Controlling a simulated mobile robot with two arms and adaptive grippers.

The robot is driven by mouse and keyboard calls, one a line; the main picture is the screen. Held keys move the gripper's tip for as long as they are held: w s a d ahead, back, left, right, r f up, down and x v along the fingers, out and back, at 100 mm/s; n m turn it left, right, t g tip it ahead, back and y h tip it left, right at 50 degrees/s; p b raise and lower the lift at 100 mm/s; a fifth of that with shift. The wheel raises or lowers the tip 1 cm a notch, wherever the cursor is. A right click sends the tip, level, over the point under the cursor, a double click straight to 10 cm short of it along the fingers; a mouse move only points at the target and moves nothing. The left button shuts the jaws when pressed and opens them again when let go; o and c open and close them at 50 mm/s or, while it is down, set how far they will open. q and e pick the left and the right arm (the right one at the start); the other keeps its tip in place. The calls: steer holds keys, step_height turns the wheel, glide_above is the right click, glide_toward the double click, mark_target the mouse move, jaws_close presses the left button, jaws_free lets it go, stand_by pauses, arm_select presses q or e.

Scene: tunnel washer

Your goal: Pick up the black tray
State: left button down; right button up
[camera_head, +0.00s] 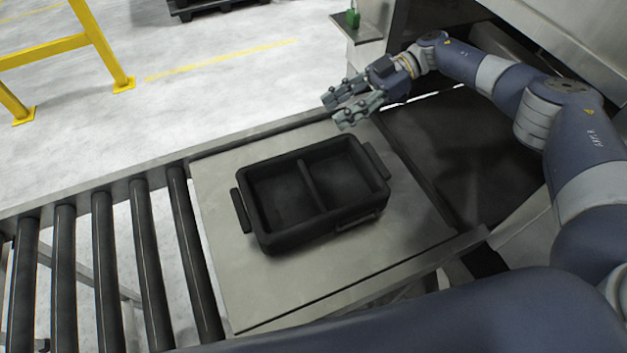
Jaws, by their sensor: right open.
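The black tray (312,232) has two compartments and a handle at each end. It sits upright on a flat grey plate, and both compartments look empty. My right gripper (335,108) is open and empty. It shows above and beyond the tray's far right side, apart from it. The arm of the right gripper comes in from the right. My left gripper does not show; a blue arm link of mine crosses the bottom of the view.
The grey plate (250,285) has bare room around the tray. A roller conveyor (107,270) adjoins it on the left. A dark belt opening (440,150) leads into the machine on the right. A yellow barrier (105,50) stands on the floor at the upper left.

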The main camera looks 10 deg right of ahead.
steer(key=b, duration=0.7)
glide_toward(317, 144)
steer(key=x, duration=0.4)
steer(key=shift+f, duration=0.45)
steer(key=shift+s+a+p, duration=0.25)
steer(key=shift+a+p, duration=0.85)
steer(key=shift+p, duration=0.1)
steer(key=p+x, duration=0.1)
steer(key=x, duration=0.3)
steer(key=shift+a, duration=0.15)
steer(key=shift+s+a+f, duration=0.1)
steer(key=shift+a+f, duration=0.2)
steer(key=shift+a, duration=0.1)
jaws_close()
